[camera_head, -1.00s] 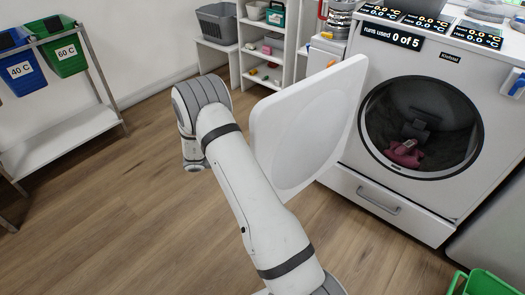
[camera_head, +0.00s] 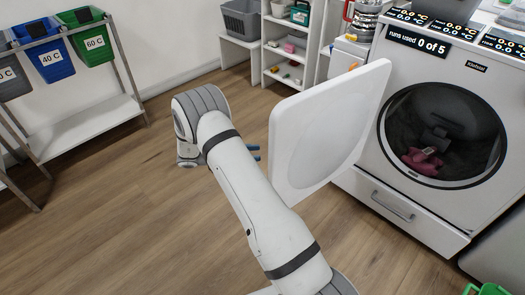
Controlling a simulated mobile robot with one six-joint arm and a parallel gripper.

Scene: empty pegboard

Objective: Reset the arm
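My arm rises from the bottom edge in the head view and bends near the middle of the picture. Small blue-grey tips (camera_head: 253,151) show just right of the arm, in front of the open washer door; they look like the fingertips of my gripper. The rest of the gripper is hidden behind my arm, so I cannot tell whether it is open or holds anything.
A pink cloth (camera_head: 422,161) lies in the washer (camera_head: 360,182) drum. Labelled bins, one blue (camera_head: 50,67) and one green (camera_head: 92,48), hang on a rack at left. Wood floor (camera_head: 120,225) is clear.

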